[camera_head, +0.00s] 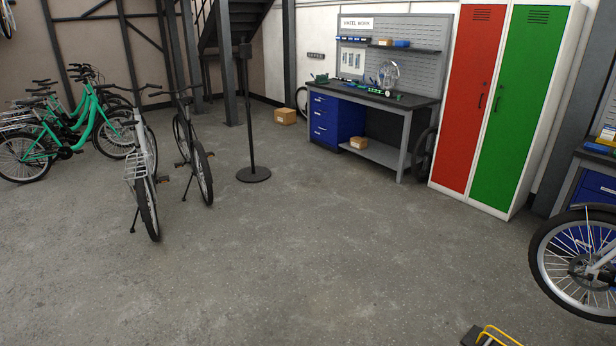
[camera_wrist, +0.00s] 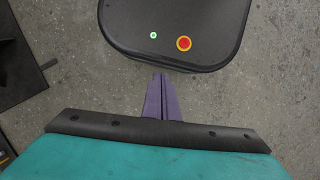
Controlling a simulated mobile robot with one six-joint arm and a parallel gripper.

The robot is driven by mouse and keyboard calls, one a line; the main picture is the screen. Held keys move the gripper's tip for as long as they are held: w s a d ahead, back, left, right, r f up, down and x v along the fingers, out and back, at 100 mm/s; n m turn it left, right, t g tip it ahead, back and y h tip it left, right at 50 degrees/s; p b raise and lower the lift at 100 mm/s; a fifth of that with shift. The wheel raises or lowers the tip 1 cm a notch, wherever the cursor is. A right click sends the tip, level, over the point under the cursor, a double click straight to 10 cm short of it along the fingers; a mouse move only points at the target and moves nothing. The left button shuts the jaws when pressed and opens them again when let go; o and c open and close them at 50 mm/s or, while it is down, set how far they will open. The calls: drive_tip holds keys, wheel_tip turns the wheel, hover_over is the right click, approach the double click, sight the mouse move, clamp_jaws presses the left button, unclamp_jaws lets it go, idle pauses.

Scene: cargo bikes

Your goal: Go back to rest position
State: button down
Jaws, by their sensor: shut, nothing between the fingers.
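My gripper (camera_wrist: 161,78) shows in the wrist view as two narrow purple fingers pressed together, with nothing between them. It points toward the rounded black top of my own base, which carries a red button and a small green light. Bare concrete floor (camera_wrist: 270,90) shows around it. The head view does not show my gripper or arm.
Parked bikes (camera_head: 150,165) stand at left, near a black post (camera_head: 250,110). A workbench (camera_head: 400,100), a red locker (camera_head: 470,90) and a green locker (camera_head: 535,100) line the back. A bike wheel (camera_head: 540,262) is at right. The middle floor is clear.

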drive_tip(key=shift+m+g, duration=0.6)
drive_tip(key=shift+g, duration=0.3)
drive_tip(key=s, duration=0.1)
drive_tip(key=s+r, duration=0.1)
drive_tip(key=s, duration=0.1)
drive_tip(key=shift+s+a+r, duration=0.3)
drive_tip(key=shift+s+a, duration=0.05)
drive_tip(key=shift+a, duration=0.05)
